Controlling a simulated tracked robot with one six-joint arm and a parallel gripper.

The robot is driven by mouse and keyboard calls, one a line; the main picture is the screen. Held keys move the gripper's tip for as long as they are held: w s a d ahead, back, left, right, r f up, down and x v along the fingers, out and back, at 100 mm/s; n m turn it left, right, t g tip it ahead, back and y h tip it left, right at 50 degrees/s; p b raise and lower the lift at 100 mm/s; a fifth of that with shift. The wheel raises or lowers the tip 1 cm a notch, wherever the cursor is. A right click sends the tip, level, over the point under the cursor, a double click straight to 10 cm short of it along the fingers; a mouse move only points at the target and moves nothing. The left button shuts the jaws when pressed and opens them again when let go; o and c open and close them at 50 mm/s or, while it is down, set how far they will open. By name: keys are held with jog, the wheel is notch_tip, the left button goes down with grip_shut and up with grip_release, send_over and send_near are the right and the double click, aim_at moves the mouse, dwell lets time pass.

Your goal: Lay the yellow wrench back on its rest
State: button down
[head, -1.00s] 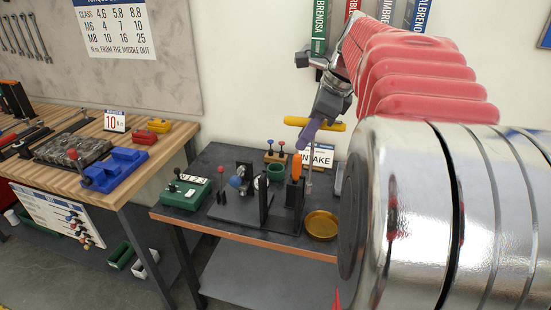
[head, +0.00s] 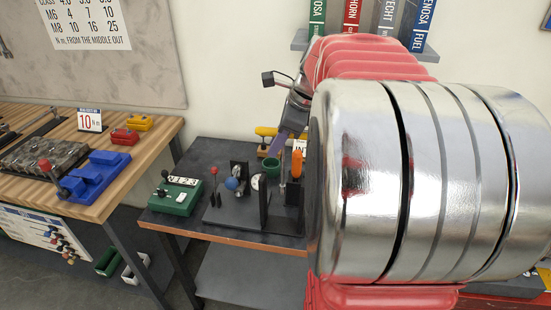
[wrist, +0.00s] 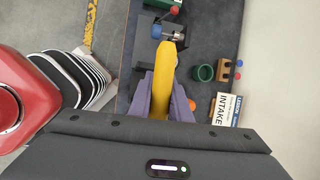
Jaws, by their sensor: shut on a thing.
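The yellow wrench (head: 265,131) shows partly in the head view, held above the dark bench. In the wrist view the wrench (wrist: 165,72) runs lengthwise away from my gripper (wrist: 164,108), and its near end lies between the two purple fingers. My gripper (head: 284,141) is shut on it and points down toward the bench; my arm hides part of both. On the bench below stands a black fixture with uprights (head: 264,205), a blue ball and an orange part. I cannot tell from these frames which part is the wrench's rest.
The dark bench (head: 170,222) also carries a green counter box (head: 175,195), a red-knobbed lever (head: 214,180) and a green cup (head: 271,166). In the wrist view an INTAKE sign (wrist: 226,108) stands right of the wrench. A wooden bench (head: 95,190) is at left.

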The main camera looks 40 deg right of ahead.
notch_tip(320, 180, down, 6)
jog(key=shift+s+r, duration=0.1)
jog(key=shift+r, duration=0.05)
dwell(0.3)
notch_tip(320, 180, down, 6)
dwell(0.6)
jog(key=shift+r, duration=0.1)
dwell(0.4)
dwell(0.5)
jog(key=shift+f, duration=1.2)
jog(key=c, duration=1.6)
grip_release()
